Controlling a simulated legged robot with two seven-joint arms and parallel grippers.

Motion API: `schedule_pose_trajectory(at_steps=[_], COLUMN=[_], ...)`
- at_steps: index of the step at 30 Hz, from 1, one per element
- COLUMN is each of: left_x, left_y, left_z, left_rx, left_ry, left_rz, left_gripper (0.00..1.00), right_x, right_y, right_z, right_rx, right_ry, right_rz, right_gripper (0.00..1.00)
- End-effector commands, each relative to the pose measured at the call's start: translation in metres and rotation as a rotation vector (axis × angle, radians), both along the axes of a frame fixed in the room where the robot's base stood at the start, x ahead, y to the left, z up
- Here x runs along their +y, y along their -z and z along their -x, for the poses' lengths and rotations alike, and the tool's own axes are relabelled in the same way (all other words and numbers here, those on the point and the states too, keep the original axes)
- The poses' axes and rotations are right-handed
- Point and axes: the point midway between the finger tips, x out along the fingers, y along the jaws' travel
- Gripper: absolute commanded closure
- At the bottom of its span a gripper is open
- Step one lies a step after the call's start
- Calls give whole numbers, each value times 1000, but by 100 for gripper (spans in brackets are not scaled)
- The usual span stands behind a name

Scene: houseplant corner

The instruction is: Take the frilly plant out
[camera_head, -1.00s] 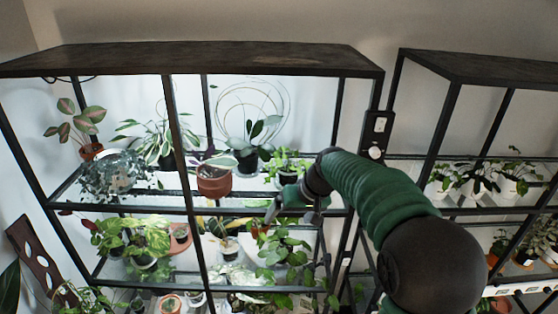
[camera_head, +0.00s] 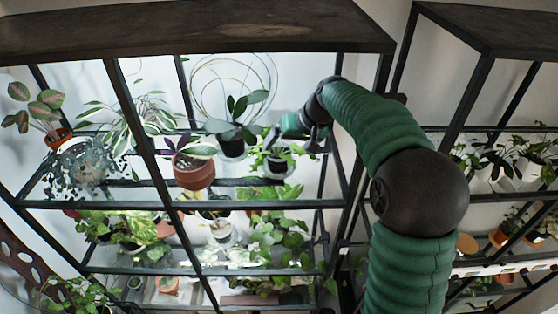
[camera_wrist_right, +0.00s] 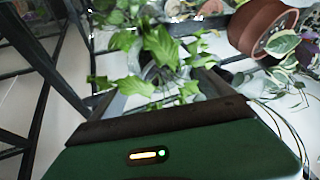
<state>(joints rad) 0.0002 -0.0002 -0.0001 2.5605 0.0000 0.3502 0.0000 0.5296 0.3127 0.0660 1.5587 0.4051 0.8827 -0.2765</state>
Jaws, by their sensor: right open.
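The plant with jagged, frilly bright green leaves (camera_head: 277,157) stands in a dark pot on the upper glass shelf, right of the terracotta pot. It also shows in the right wrist view (camera_wrist_right: 158,48), with leaves hanging between and over the fingers. My right gripper (camera_head: 290,138) is open at the plant's upper back side, its fingers on either side of the foliage. In the wrist view the open fingers (camera_wrist_right: 163,88) frame the pot, partly hidden by leaves. I cannot tell whether they touch the pot. My left gripper is not in view.
A terracotta pot (camera_head: 193,171) stands close left of the frilly plant, and a dark-potted broad-leaved plant (camera_head: 233,135) behind it. The black shelf frame (camera_head: 355,165) has a post at the right and a diagonal-looking post (camera_head: 150,150) further left. Plants crowd the shelf below.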

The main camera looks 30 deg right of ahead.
Motion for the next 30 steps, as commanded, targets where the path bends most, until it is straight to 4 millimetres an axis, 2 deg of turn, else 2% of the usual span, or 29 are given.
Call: schedule_pose_trajectory(at_steps=[4, 6, 14, 15, 27, 30], left_x=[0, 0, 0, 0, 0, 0], left_y=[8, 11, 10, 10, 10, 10], left_z=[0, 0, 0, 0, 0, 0], left_rx=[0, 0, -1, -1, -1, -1], left_ry=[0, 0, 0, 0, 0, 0], left_rz=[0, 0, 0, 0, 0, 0], left_gripper=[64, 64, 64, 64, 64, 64], right_x=[0, 0, 1, 1, 2, 2], right_y=[28, 36, 37, 37, 37, 37], right_z=[-20, -25, -26, -25, -27, -27], right_rx=[4, 2, 1, 1, 2, 2], right_ry=[-2, -2, -1, -1, -2, -2], right_rz=[-3, -3, -2, -3, -3, -3], right_gripper=[9, 9, 9, 17, 69, 71])
